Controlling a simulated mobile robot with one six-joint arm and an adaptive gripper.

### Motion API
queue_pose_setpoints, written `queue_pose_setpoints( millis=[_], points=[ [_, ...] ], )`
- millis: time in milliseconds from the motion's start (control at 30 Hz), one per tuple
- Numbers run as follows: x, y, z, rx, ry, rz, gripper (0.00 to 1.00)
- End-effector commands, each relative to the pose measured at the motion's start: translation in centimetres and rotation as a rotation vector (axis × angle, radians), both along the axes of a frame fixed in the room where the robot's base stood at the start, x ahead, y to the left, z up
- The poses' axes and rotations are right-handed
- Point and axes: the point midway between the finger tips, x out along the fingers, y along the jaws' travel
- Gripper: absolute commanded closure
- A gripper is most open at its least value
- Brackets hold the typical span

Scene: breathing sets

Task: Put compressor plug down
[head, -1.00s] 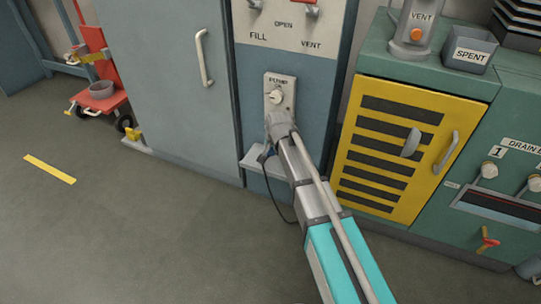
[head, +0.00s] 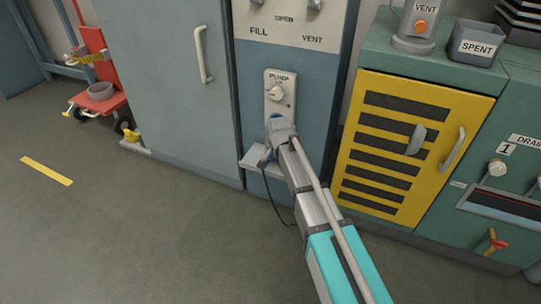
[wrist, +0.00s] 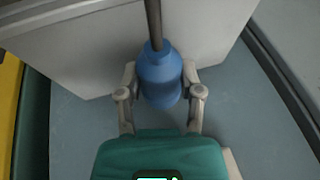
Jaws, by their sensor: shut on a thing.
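The compressor plug (wrist: 160,75) is a blue cylinder with a narrower neck and a dark cable rising from it in the wrist view. My gripper (wrist: 160,88) is shut on it, one finger on each side. In the head view my wrist hides most of the gripper. The dark cable hangs in a loop below. I cannot tell whether the plug touches the shelf.
The pump knob (head: 277,93) is on the panel just above my wrist. A grey cabinet door (head: 170,80) stands left, and a yellow slatted door (head: 400,150) right. A red cart (head: 98,98) stands far left. The floor in front is clear.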

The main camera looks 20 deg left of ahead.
Motion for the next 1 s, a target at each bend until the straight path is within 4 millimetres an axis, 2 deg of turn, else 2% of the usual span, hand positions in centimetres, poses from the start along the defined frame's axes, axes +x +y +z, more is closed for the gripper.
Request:
queue_pose_setpoints(
  millis=[800, 833, 1000],
  points=[
    [0.1, -0.1, -1.2, 0.000, 0.000, -0.001, 1.00],
    [0.1, -0.1, -1.2, 0.000, 0.000, -0.001, 0.48],
    [0.1, -0.1, -1.2, 0.000, 0.000, -0.001, 0.18]
  ],
)
